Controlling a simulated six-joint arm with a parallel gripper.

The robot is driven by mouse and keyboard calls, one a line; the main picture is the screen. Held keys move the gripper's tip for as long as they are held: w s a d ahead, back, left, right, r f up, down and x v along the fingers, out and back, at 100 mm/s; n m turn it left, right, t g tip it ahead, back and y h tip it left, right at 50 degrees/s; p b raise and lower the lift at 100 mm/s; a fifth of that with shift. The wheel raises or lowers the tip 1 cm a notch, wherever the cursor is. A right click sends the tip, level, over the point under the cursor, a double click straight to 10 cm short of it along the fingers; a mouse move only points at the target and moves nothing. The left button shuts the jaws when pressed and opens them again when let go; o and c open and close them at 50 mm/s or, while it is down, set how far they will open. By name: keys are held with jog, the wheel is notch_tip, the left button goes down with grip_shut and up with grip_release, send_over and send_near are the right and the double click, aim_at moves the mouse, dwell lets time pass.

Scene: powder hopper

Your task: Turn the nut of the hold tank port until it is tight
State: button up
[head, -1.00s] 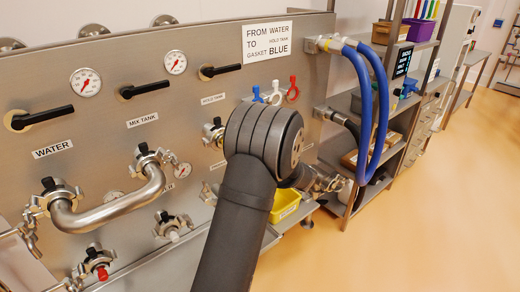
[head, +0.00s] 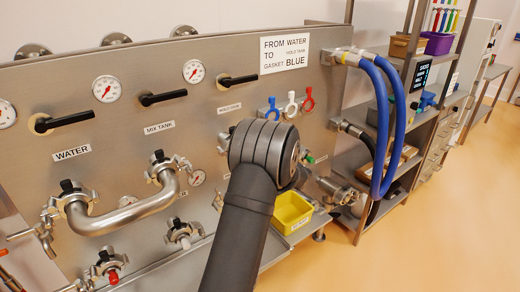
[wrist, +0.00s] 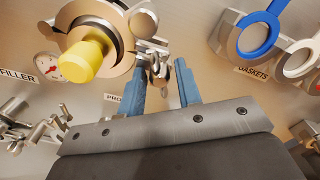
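The hold tank port's clamp (wrist: 100,38) is a steel ring at the upper left of the wrist view, around a yellow plug (wrist: 82,60). Its steel nut (wrist: 157,70) and bolt show on the ring's right side. My gripper (wrist: 163,68) is open, with its two blue fingers apart. The nut appears in the gap, nearer the left finger; I cannot tell whether they touch. In the head view, the port (head: 222,143) is partly hidden behind my arm, and my gripper is hidden too.
A blue gasket (wrist: 258,35) and a white gasket (wrist: 297,60) hang to the right. A steel pipe bend (head: 128,215) joins ports to the left. A yellow bin (head: 292,212) stands below, and blue hoses (head: 397,130) hang at right.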

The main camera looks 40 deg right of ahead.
grip_shut()
jog(key=shift+w+r+m, duration=0.1)
jog(key=shift+m, duration=1.8)
jog(key=m, duration=0.3)
jog(key=shift+m, duration=0.3)
jog(key=shift+o, duration=0.5)
grip_release()
jog(key=s, duration=0.9)
